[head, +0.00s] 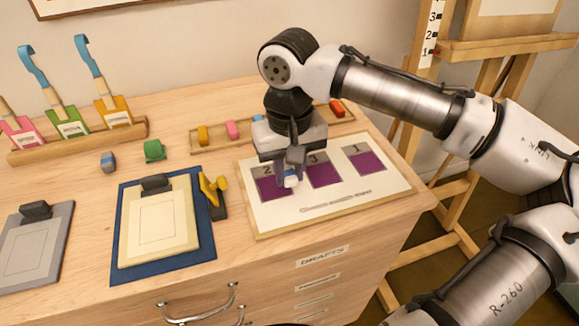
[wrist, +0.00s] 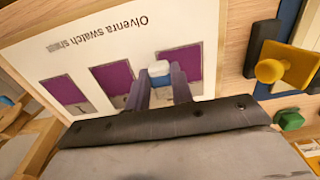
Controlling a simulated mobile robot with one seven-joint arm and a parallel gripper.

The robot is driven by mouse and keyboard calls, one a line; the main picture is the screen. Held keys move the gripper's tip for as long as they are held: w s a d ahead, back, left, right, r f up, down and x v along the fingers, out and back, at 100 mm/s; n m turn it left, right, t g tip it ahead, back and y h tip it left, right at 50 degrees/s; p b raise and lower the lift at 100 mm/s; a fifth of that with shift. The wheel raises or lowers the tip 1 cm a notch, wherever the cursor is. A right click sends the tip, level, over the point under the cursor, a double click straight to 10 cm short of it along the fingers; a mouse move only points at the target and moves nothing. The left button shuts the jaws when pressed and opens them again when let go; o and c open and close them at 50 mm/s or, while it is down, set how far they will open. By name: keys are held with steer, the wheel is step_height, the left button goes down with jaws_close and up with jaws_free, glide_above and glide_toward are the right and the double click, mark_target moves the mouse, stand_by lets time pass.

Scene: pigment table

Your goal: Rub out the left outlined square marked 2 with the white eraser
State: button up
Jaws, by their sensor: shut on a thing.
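The swatch sheet (head: 335,205) lies on the table's right part, with three purple squares under grey labels. The left square, marked 2 (head: 268,188), is filled purple; in the wrist view it is the rightmost purple patch (wrist: 186,58). My gripper (head: 291,172) is shut on the white eraser (head: 291,181), which has a blue part. The eraser is at the right side of square 2. In the wrist view the white end (wrist: 159,69) shows between my fingers (wrist: 160,84). I cannot tell whether the eraser touches the paper. My gripper hides part of the labels.
The squares marked 3 (head: 324,175) and 1 (head: 370,163) lie to the right. A yellow and black tool (head: 213,196) stands left of the sheet, beside a blue-backed clipboard (head: 122,225). A wooden tray (head: 214,147) with coloured blocks lies behind. A green block (head: 154,150) sits farther left.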

mark_target(262, 194)
steer(key=shift+f+b, duration=0.3)
steer(key=shift+f, duration=0.45)
steer(key=shift+a+r, duration=0.1)
steer(key=shift+a, duration=0.05)
steer(key=shift+s+a+r+p, duration=0.1)
steer(key=shift+s+a+p, duration=0.1)
steer(key=shift+a, duration=0.3)
steer(key=shift+s+a+p, duration=0.15)
steer(key=shift+a, duration=0.35)
steer(key=shift+s+a, duration=0.3)
steer(key=shift+a, duration=0.5)
steer(key=shift+s+a, duration=0.25)
steer(key=shift+a, duration=0.5)
steer(key=shift+p, duration=0.4)
steer(key=shift+d, duration=0.1)
steer(key=shift+w+d+f+p, duration=0.1)
steer(key=shift+w+d+p, duration=0.15)
steer(key=shift+d, duration=0.6)
steer(key=shift+w+d+f+p, duration=0.1)
steer(key=shift+w+d, duration=0.2)
steer(key=shift+d, duration=0.55)
steer(key=shift+w+d+p, duration=0.2)
steer(key=shift+w+d, duration=0.1)
steer(key=shift+d, duration=0.55)
steer(key=shift+r, duration=0.15)
steer(key=shift+p, duration=0.4)
